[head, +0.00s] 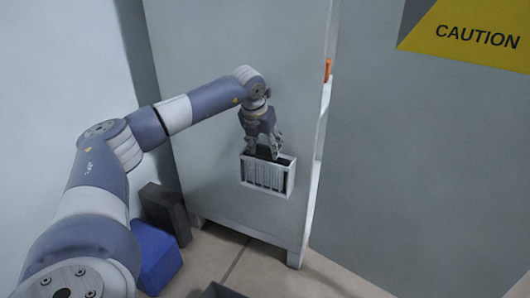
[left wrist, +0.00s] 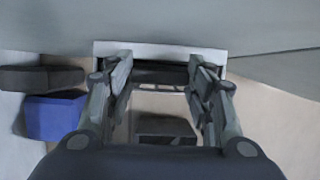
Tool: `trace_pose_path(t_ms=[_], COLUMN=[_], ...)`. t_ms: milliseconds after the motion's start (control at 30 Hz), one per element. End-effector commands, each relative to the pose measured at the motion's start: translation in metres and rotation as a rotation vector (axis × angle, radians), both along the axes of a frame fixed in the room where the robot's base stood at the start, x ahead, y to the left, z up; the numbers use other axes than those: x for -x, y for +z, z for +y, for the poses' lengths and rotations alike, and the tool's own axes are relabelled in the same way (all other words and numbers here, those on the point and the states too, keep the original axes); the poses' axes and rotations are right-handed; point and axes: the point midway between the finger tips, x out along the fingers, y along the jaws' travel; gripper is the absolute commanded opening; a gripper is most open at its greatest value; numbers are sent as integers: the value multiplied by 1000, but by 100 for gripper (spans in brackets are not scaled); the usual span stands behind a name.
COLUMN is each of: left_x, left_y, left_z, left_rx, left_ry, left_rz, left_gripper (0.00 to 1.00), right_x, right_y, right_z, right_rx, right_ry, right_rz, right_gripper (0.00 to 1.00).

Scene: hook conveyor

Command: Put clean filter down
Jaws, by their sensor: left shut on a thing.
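The clean filter (head: 268,175) is a white-framed box with slats across its front. It hangs below my left gripper (head: 264,153) in the head view, in front of the grey cabinet. The left gripper is shut on its top part, with the fingers pointing down. In the left wrist view, the filter's white edge (left wrist: 160,48) lies beyond the fingertips (left wrist: 160,78). A dark part of it shows between the fingers. Whether the filter touches the cabinet is hard to tell. My right gripper is in neither view.
A grey cabinet (head: 220,60) stands behind the arm, with an orange piece (head: 327,70) at its right edge. On the floor are a blue box (head: 155,258), a dark box (head: 165,212) and another dark box (head: 220,291). A caution sign (head: 477,36) is at upper right.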

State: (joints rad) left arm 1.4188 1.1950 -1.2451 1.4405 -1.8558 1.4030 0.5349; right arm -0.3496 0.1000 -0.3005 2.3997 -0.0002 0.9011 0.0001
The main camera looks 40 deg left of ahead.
Motion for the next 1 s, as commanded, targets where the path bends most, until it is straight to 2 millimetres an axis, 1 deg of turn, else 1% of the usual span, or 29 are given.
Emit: trace_pose_path(t_ms=[33,67,333,433,467,500,533,567,867,1000], left_x=[0,0,0,0,0,0,0,0,0,1], left_y=[-6,-7,-7,-10,-11,-10,-10,-10,-9,-1], left_z=[0,0,0,0,0,0,0,0,0,-1], left_rx=[0,0,1,1,1,1,1,1,1,0], left_ry=[1,1,1,1,0,1,0,0,0,0], left_rz=[0,-1,-1,0,0,0,0,0,0,-2], left_gripper=[6,6,6,6,51,60,67,69,69,69], right_x=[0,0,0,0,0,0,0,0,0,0], right_y=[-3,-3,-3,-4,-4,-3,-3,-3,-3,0], right_z=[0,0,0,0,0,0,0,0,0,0], right_rx=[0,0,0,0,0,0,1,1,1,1], right_ry=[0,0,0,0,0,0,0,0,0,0], right_rz=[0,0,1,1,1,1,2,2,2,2], right_gripper=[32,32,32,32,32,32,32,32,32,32])
